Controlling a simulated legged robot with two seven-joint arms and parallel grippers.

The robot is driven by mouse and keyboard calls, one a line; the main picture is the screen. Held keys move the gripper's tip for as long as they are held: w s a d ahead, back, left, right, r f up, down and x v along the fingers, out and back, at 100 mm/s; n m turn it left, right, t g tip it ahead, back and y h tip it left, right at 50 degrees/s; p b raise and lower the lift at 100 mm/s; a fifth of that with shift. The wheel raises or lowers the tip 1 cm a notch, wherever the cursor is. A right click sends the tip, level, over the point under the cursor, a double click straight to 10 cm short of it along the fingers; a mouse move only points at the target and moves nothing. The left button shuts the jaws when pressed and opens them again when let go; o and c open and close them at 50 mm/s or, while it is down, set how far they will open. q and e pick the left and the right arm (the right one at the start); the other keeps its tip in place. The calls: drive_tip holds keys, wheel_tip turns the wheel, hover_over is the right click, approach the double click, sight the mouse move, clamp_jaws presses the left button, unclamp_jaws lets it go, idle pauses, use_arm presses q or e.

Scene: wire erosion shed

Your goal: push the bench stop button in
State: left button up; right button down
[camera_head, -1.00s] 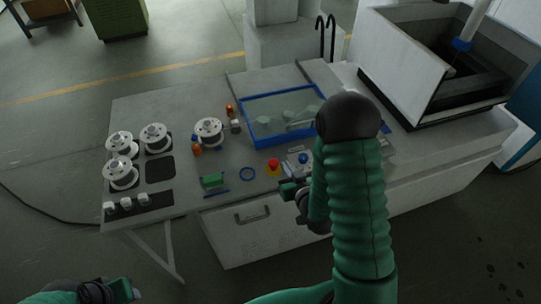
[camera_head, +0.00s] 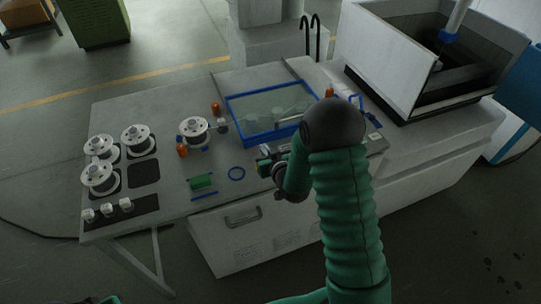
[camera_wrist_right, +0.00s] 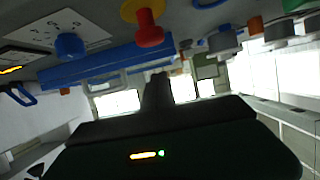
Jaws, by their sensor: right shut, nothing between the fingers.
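The bench stop button (camera_wrist_right: 148,30) is red on a round yellow base (camera_wrist_right: 138,10) and shows at the top of the right wrist view. In the head view my right gripper hides it. My right gripper (camera_head: 265,163) is over the front of the bench. It is shut and empty. In the right wrist view its dark fingertips (camera_wrist_right: 158,76) show just below the red button, with a visible gap in the picture. Whether they touch the button cannot be told from the head view. Only a green sliver of my left gripper shows at the bottom left edge of the head view.
A blue-framed clear tray (camera_head: 268,112) lies behind the gripper. White spools (camera_head: 138,138) stand further left. A white machine tank (camera_head: 388,62) stands at the back right.

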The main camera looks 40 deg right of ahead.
drive_tip(key=f, duration=0.1)
drive_tip(key=s+f, duration=0.1)
drive_tip(key=f, duration=0.1)
drive_tip(key=shift+a, duration=0.1)
drive_tip(key=shift+s+f, duration=0.1)
drive_tip(key=shift+f, duration=0.2)
